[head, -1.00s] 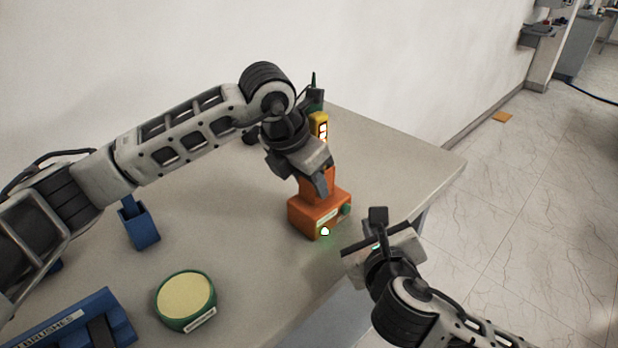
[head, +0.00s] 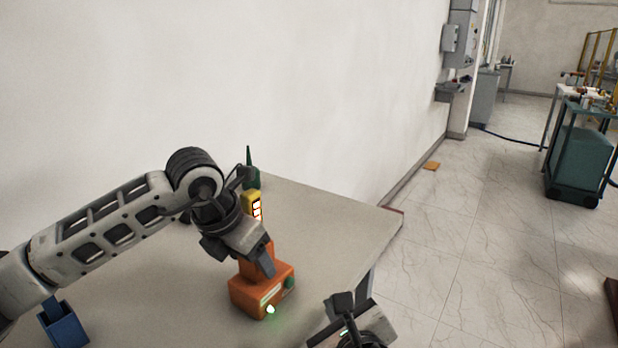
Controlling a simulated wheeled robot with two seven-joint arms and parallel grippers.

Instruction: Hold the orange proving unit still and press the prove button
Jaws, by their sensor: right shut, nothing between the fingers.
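The orange proving unit (head: 246,296) stands on the grey table (head: 330,250) near its front edge, with a lit green-white lamp on its front and a green button (head: 289,282) on its right side. My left gripper (head: 262,262) reaches down from above onto the unit's raised upper part; its fingers are around or against it, and the far finger is hidden. My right gripper (head: 338,304) is shut and empty, to the lower right of the unit and apart from it. A yellow device with lit windows (head: 253,205) and a green tip stands behind the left gripper.
A blue holder (head: 64,326) stands at the lower left of the table. The table's right part is clear. A white wall runs behind it. Beyond, on the tiled floor, are a teal transformer tank (head: 580,150) and grey cabinets (head: 484,98).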

